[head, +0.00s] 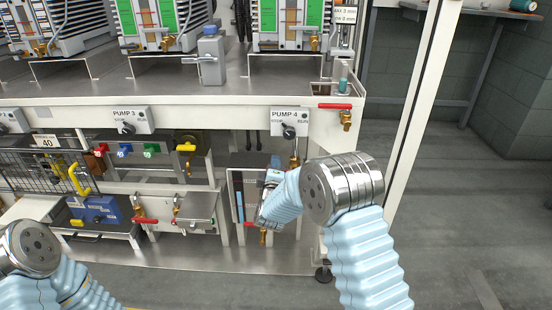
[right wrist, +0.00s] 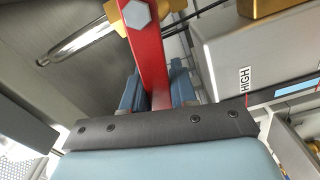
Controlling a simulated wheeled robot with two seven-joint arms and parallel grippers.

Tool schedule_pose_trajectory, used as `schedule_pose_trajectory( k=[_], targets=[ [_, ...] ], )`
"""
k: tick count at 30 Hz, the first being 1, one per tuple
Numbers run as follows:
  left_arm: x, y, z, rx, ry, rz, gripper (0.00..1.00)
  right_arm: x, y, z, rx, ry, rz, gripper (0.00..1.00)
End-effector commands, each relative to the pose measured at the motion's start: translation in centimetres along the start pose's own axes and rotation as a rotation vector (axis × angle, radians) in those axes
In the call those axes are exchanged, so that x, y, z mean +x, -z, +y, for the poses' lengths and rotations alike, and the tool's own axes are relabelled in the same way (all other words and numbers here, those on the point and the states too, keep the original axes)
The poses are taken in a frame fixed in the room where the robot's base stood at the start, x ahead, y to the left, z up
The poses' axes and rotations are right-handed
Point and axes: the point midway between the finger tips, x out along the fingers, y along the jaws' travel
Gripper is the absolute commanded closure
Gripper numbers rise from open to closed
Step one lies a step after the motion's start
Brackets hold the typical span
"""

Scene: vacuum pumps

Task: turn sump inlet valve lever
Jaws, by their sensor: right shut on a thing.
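A red lever (right wrist: 147,55) on a brass valve with a hex nut (right wrist: 137,14) fills the middle of the right wrist view. My right gripper (right wrist: 158,88) is shut on this lever, with one blue finger pad on each side. In the head view my right gripper (head: 271,180) is in the bay below PUMP 4, partly hidden by my own wrist. The gripped lever is not clear there. A pale sump tank with a blue sight tube (head: 240,206) stands beside it. My left gripper is not in view; only its arm shows at lower left.
A grey box with a HIGH label (right wrist: 245,79) is close to the right of the lever. Another red-levered valve (head: 335,107) is on the bench's right end. The PUMP 4 switch panel (head: 290,122) is just above. Open floor (head: 440,200) lies to the right.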

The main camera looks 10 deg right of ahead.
Motion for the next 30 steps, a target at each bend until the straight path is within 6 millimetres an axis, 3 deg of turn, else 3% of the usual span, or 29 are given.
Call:
schedule_pose_trajectory(
  k=[12,29,30],
  targets=[
    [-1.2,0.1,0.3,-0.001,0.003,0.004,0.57,0.0,-0.1,-1.4,-0.212,0.002,0.000,1.00],
    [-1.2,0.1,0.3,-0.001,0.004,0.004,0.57,-0.1,-0.2,-1.9,-0.249,0.005,0.001,1.00],
    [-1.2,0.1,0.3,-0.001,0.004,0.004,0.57,-0.1,-0.2,-1.9,-0.250,0.005,0.001,0.71]
  ],
)
